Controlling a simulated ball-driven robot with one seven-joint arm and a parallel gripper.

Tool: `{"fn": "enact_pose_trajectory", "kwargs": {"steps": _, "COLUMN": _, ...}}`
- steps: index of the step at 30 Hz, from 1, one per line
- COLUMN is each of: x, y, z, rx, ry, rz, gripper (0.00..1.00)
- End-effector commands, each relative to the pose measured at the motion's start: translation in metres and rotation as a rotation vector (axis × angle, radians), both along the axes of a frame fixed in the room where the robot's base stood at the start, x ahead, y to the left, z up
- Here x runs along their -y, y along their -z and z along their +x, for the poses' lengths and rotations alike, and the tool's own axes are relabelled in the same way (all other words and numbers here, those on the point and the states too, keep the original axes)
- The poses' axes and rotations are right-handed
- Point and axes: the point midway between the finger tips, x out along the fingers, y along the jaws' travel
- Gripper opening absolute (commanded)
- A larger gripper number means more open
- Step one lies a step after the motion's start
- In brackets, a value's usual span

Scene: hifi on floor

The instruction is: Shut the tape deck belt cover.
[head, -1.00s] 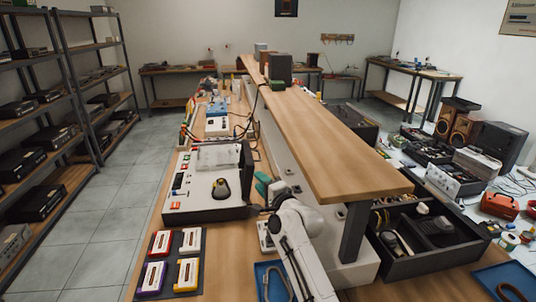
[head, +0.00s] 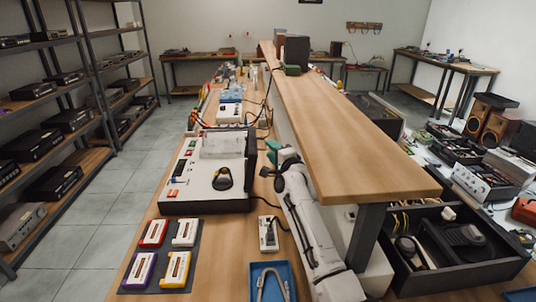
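The tape deck (head: 200,195) is a white-topped, dark-sided unit lying on the left bench, with small red and green buttons and a black-and-yellow part on top. A dark panel (head: 252,155) stands upright along its right edge; it looks like the belt cover, standing open. A clear upright piece (head: 222,146) stands at the deck's back. My white arm reaches forward from the lower right, and my dark gripper (head: 281,160) is to the right of the dark panel, apart from the deck top. Its fingers are too small and dark to read.
Several cassettes (head: 176,269) lie on a dark mat in front of the deck. A small grey device (head: 268,234) and a blue tray (head: 271,285) lie to the right. A raised wooden shelf (head: 350,150) runs close along my arm's right. A green object (head: 273,147) is near my gripper.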

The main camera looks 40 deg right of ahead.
Motion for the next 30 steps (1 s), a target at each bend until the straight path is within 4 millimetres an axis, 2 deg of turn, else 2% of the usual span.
{"fn": "enact_pose_trajectory", "kwargs": {"steps": 3, "x": 0.003, "y": 0.004, "z": 0.016, "rx": 0.002, "ry": 0.0, "rz": 0.0, "gripper": 0.36}}
{"fn": "enact_pose_trajectory", "kwargs": {"steps": 9, "x": 0.006, "y": 0.002, "z": 0.032, "rx": 0.001, "ry": -0.001, "rz": -0.001, "gripper": 0.36}}
{"fn": "enact_pose_trajectory", "kwargs": {"steps": 21, "x": 0.007, "y": 0.0, "z": 0.036, "rx": 0.0, "ry": 0.0, "rz": 0.0, "gripper": 0.36}}
{"fn": "enact_pose_trajectory", "kwargs": {"steps": 23, "x": 0.007, "y": 0.0, "z": 0.036, "rx": 0.0, "ry": 0.0, "rz": 0.0, "gripper": 0.32}}
{"fn": "enact_pose_trajectory", "kwargs": {"steps": 30, "x": 0.007, "y": 0.0, "z": 0.036, "rx": 0.0, "ry": 0.0, "rz": 0.0, "gripper": 0.09}}
